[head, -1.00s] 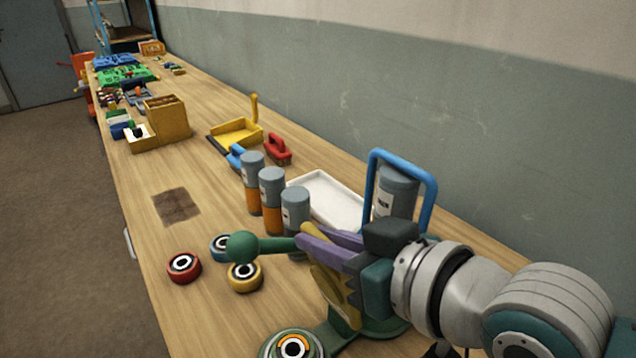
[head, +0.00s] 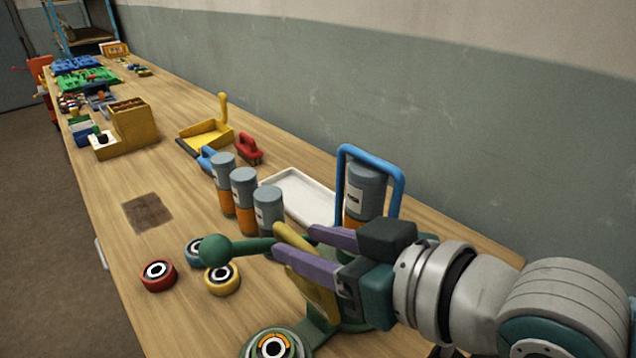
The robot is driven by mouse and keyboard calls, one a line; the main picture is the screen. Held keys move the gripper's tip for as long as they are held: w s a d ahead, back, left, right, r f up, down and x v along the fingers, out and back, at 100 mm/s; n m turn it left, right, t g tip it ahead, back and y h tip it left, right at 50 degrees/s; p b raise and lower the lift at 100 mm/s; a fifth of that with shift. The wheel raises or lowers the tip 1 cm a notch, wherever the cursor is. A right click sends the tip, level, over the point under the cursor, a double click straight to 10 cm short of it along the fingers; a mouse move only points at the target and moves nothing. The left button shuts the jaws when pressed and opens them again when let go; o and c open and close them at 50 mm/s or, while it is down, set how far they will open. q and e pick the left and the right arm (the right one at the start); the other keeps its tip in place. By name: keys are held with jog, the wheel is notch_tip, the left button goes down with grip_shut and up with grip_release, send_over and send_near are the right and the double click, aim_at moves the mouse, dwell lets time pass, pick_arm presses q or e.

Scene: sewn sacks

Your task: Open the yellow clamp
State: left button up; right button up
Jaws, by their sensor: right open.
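The yellow clamp (head: 319,297) is a yellow bar on a green fixture (head: 352,317) at the near end of the bench. A green lever with a ball end (head: 216,250) reaches left beside it. My right gripper (head: 294,240) has purple fingers and is open. The bar passes between the fingers, one in front of it and one behind; I cannot tell whether they touch it. The gripper hides part of the bar and fixture. My left gripper is not in view.
Several grey-orange canisters (head: 244,195), a white tray (head: 300,193) and a blue frame (head: 398,195) stand behind. The bench's left front is mostly clear.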

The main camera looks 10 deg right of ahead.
jog(key=v, duration=0.7)
jog(key=s+d+f+m+g+h, duration=0.25)
jog(key=s+d+h, duration=0.2)
jog(key=s, duration=0.35)
jog(key=s+d+f+m+g+h, duration=0.2)
jog(key=s+d+g+h, duration=0.2)
jog(key=s+d, duration=0.25)
notch_tip(320, 180, up, 32)
jog(key=s+p, duration=0.1)
jog(key=p, duration=3.1)
jog(key=shift+s+d+g, duration=0.15)
jog(key=shift+s+g, duration=0.1)
jog(key=shift+g, duration=0.1)
jog(key=shift+f, duration=0.2)
